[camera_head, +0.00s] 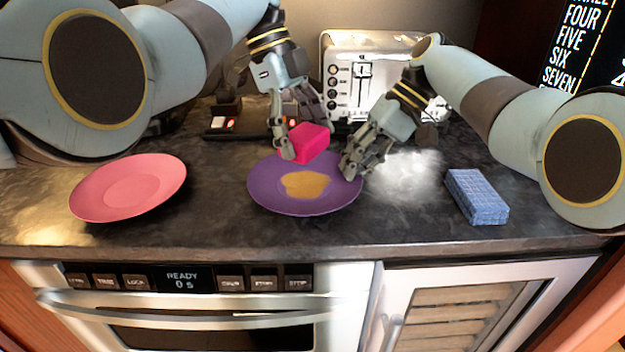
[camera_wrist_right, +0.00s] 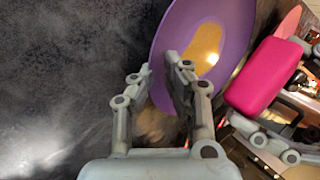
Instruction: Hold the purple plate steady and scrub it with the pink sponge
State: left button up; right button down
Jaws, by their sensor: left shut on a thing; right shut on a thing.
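The purple plate (camera_head: 262,191) lies on the dark counter with a tan stain (camera_head: 306,185) in its middle; it also shows in the right wrist view (camera_wrist_right: 232,20). My left gripper (camera_head: 298,150) is shut on the pink sponge (camera_head: 310,144), holding it over the far part of the plate. The sponge also shows in the right wrist view (camera_wrist_right: 266,76). Whether the sponge touches the plate I cannot tell. My right gripper (camera_head: 357,172) is shut on the plate's right rim; its fingers (camera_wrist_right: 163,82) straddle the rim in the right wrist view.
A pink plate (camera_head: 128,187) lies at the left of the counter, and a blue sponge (camera_head: 477,196) lies at the right. A silver toaster (camera_head: 361,80) stands behind my grippers. The counter's front edge (camera_head: 300,246) is above an oven drawer. Counter between the plates is clear.

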aim_at(312, 184)
pick_arm(q)
jog(key=shift+f, duration=2.65)
jog(key=shift+f, duration=0.65)
jog(key=shift+f, duration=0.1)
jog(key=shift+s+a, duration=0.25)
jog(key=shift+s, duration=0.1)
jog(key=shift+w+d, duration=0.45)
jog(key=shift+w, duration=0.2)
jog(key=shift+s+a, duration=0.2)
jog(key=shift+s, duration=0.2)
jog(key=shift+s+a, duration=0.25)
jog(key=shift+s, duration=0.1)
jog(key=shift+w+d, duration=0.4)
jog(key=shift+w, duration=0.3)
